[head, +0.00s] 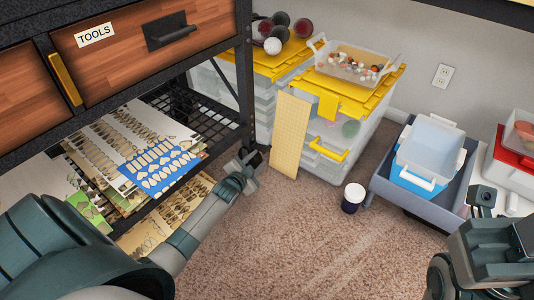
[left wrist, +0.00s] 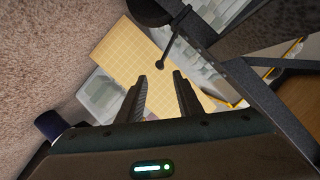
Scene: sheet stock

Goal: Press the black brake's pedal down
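The black brake shows in the left wrist view as a dark rounded body (left wrist: 150,10) at the top edge, partly cut off. A thin black pedal bar (left wrist: 174,38) with a ball end comes down from it towards my fingers. My left gripper (left wrist: 159,76) is open and empty, with the ball end just ahead of the gap between its fingertips. I cannot tell whether they touch. In the head view my left gripper (head: 254,161) is low beside the shelf's front corner post, and the brake is not clear there. My right gripper's body (head: 487,245) is at the lower right, its fingers not clear.
The black shelf rack (head: 243,75) with a tools drawer and paper sheets stands at left. Carpet in the middle is clear.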

